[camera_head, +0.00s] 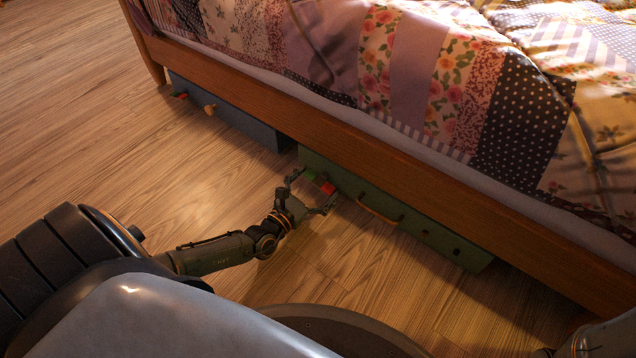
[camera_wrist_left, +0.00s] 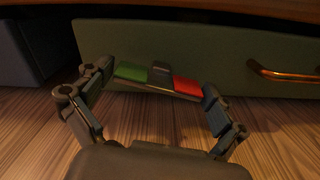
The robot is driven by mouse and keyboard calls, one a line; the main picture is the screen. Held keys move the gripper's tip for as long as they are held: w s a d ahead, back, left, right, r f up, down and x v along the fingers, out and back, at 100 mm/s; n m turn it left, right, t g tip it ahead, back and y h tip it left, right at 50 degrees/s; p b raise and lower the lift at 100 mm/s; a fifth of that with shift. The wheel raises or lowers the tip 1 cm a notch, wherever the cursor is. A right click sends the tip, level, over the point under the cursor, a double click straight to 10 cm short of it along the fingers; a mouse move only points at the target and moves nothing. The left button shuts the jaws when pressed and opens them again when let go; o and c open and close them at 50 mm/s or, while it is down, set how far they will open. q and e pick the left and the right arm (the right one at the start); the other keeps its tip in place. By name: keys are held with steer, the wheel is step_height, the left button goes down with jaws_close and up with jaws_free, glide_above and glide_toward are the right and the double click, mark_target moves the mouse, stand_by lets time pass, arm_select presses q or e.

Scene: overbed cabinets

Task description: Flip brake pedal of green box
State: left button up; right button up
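The green box (camera_head: 424,226) sits under the bed's side rail, and its front also fills the upper part of the left wrist view (camera_wrist_left: 210,50). The brake pedal is a rocker on that front, with a green half (camera_wrist_left: 131,73) and a red half (camera_wrist_left: 187,86); it also shows in the head view (camera_head: 319,181). My left gripper (camera_head: 312,190) is open at the pedal, with one finger near the green end and the other near the red end. I cannot tell whether either finger touches it. My right gripper is not clearly in view.
A curved handle (camera_head: 380,210) is on the box front, right of the pedal. A blue-grey box (camera_head: 235,117) with its own pedal and handle is under the bed to the left. The wooden bed rail (camera_head: 420,178) overhangs the boxes. The floor (camera_head: 130,150) at left is clear.

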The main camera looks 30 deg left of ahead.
arm_select(q)
steer(key=c, duration=0.6)
steer(key=shift+n, duration=2.7)
steer(key=o, duration=0.9)
steer(key=shift+o, duration=0.2)
steer(key=shift+s, duration=0.1)
steer(key=s, duration=0.8)
steer(key=s+a, duration=0.1)
steer(key=s, duration=0.3)
